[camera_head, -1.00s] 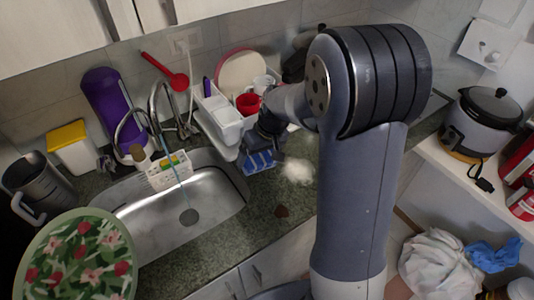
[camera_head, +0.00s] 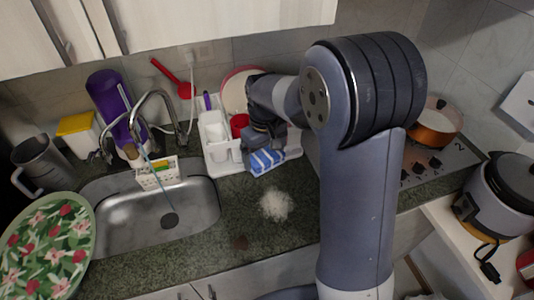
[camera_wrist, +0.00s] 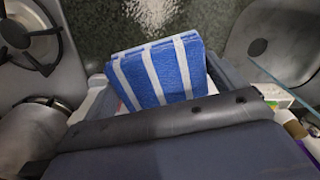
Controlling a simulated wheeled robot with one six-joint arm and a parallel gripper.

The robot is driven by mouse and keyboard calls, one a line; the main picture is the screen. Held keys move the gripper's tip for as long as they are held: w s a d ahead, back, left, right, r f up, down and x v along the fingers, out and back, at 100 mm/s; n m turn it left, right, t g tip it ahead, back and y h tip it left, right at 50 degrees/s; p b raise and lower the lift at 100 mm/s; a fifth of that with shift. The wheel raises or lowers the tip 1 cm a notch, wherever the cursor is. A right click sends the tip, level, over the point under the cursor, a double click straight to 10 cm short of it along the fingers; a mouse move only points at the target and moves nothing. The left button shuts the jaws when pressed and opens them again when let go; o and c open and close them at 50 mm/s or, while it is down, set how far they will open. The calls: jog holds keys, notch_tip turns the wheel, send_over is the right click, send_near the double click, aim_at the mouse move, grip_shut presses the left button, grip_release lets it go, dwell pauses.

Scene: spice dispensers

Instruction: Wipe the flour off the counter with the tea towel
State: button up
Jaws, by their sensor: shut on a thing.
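The tea towel (camera_head: 266,160) is blue with white stripes and folded. My gripper (camera_head: 264,146) is shut on it and holds it just in front of the white dish rack. The towel also shows in the wrist view (camera_wrist: 158,74), between the two fingers of my gripper (camera_wrist: 155,88). The flour (camera_head: 276,205) is a white patch on the dark green speckled counter (camera_head: 235,220), in front of the towel and apart from it in the head view. The flour also shows at the top of the wrist view (camera_wrist: 153,12).
A sink (camera_head: 140,215) lies left of the flour, with a faucet behind it. A dish rack (camera_head: 222,155) with cups stands behind the towel. A stove with a copper pot (camera_head: 436,125) is at the right.

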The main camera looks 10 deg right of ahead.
notch_tip(320, 180, down, 5)
jog(key=b, duration=0.4)
jog(key=shift+r, duration=0.1)
